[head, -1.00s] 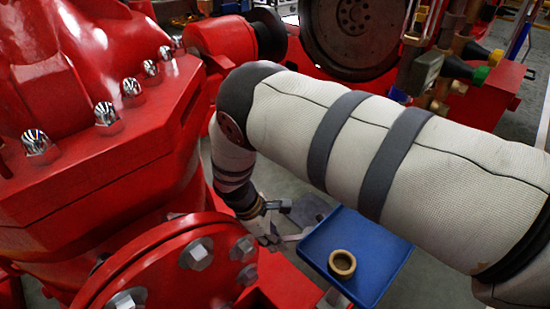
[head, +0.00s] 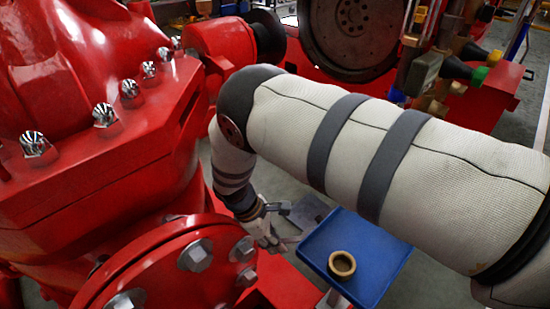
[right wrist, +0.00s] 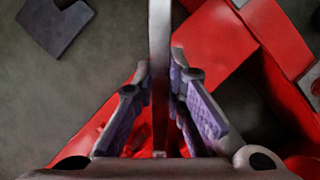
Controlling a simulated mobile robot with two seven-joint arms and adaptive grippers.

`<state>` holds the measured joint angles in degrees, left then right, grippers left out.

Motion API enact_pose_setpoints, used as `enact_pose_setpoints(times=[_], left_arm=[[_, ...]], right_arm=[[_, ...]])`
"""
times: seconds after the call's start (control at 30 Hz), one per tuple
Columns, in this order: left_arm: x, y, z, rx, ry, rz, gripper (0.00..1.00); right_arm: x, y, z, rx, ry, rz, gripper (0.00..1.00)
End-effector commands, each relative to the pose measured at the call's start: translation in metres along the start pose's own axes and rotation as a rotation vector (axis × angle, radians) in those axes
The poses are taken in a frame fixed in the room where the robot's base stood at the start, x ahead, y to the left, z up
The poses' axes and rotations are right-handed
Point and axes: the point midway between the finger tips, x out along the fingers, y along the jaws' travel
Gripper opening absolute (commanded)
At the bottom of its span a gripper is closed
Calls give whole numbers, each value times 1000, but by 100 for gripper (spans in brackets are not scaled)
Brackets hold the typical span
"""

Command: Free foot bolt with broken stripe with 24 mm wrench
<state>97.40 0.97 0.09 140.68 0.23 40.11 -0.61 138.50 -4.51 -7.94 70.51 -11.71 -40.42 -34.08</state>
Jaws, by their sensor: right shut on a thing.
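My right gripper (head: 268,232) is low beside the red pump, left of the blue tray, and partly hidden by my arm in the head view. In the right wrist view, its padded fingers (right wrist: 160,105) are shut on a long grey metal bar, the wrench (right wrist: 159,45), seen edge-on. The wrench's working end is out of view there, and I cannot tell whether it touches a bolt. The foot bolt with the broken stripe cannot be made out. Red metal lies below and right of the fingers. My left gripper is not in view.
A blue tray (head: 375,240) holds a brass ring (head: 342,265). A red flange (head: 150,270) with large bolts and the red pump casing (head: 95,150) stand close on the left. A dark flat piece (right wrist: 57,27) lies on the grey floor.

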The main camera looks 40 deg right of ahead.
Motion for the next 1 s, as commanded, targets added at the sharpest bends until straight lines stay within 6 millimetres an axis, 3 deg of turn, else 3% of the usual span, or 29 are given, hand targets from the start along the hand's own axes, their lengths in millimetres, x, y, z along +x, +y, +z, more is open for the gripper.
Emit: enact_pose_setpoints(times=[0.73,1.0], left_arm=[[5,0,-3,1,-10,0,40],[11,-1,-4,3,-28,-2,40]], right_arm=[[12,0,-5,0,0,0,0],[14,24,-8,-132,0,56,0]])
